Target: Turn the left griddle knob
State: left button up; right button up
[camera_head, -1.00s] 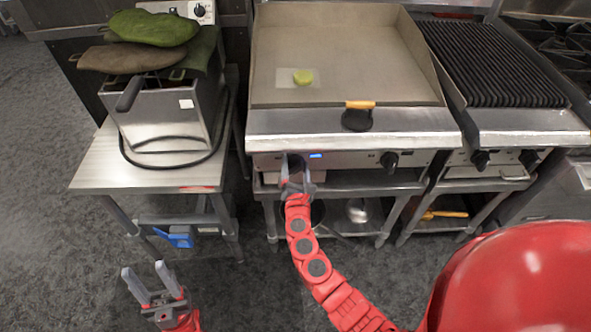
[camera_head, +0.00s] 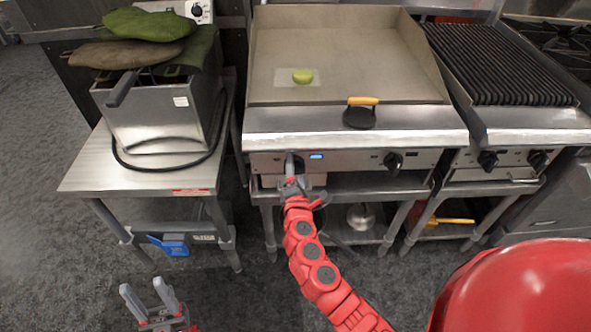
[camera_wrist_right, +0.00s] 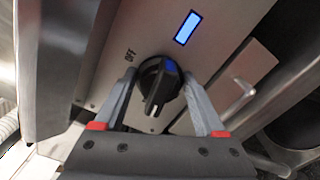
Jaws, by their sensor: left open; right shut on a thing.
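The griddle (camera_head: 347,60) stands in the middle of the head view, with knobs on its front panel. Its left knob (camera_wrist_right: 160,86) is black and round with a raised grip bar, and an "OFF" mark is printed beside it. My right gripper (camera_head: 291,168) is at this knob, its fingers on either side of it and shut on it. The gripper hides most of the knob in the head view. A lit blue display (camera_wrist_right: 186,27) is beside the knob. The right griddle knob (camera_head: 393,161) is free. My left gripper (camera_head: 143,290) is open and empty, low at the left, over the floor.
A steel table (camera_head: 80,176) with a fryer (camera_head: 150,118) stands at the left. A ribbed grill (camera_head: 500,62) adjoins at the right. The floor in front is clear.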

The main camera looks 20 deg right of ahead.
dwell(0.4)
jog(key=o, duration=1.1)
jog(key=shift+c, duration=0.2)
jog(key=b+v, duration=0.2)
jog(key=v, duration=1.5)
jog(key=shift+s, duration=0.25)
jog(key=shift+a, duration=0.1)
